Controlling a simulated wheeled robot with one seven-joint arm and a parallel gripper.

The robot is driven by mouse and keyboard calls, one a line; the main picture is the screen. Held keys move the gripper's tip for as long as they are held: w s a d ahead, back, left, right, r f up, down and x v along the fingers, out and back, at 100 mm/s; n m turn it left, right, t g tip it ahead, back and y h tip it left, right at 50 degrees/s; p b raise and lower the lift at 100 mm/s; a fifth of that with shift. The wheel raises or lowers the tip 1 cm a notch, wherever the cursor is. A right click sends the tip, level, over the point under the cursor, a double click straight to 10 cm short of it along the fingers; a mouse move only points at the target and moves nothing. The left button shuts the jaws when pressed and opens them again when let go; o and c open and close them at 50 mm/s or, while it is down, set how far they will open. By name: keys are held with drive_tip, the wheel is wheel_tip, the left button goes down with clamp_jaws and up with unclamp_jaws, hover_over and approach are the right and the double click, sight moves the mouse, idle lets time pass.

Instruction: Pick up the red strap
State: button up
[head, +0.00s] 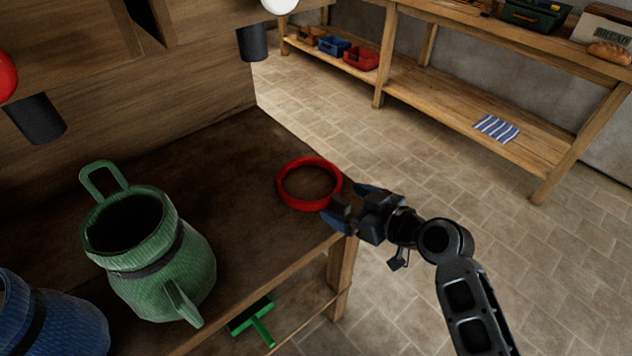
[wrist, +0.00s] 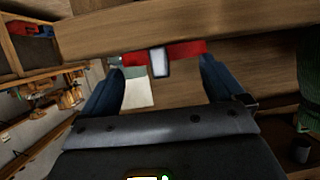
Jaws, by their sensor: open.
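The red strap (head: 285,193) is a closed ring lying on the dark wooden table near its right corner in the head view. In the wrist view the strap (wrist: 190,50) shows as a red band ahead of my fingers, with a pale grey block-like piece in front of it. My gripper (head: 345,206) is at the strap's right side, at the table corner. Its two blue fingers are apart, and in the wrist view my gripper (wrist: 160,85) has the red band between and just beyond the fingertips. I cannot tell whether the fingers touch it.
A green woven bag (head: 190,262) with a handle stands left on the table (head: 235,150), beside a blue one (head: 60,325). A green tool (head: 253,318) lies below the table edge. A wooden shelf (head: 450,100) with bins stands across the open tiled floor.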

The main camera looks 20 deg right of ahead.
sight(334, 199)
drive_tip(key=shift+x, duration=1.35)
drive_tip(key=shift+a, duration=0.1)
drive_tip(key=shift+c, duration=0.3)
drive_tip(key=c, duration=1)
drive_tip(key=shift+o, duration=0.2)
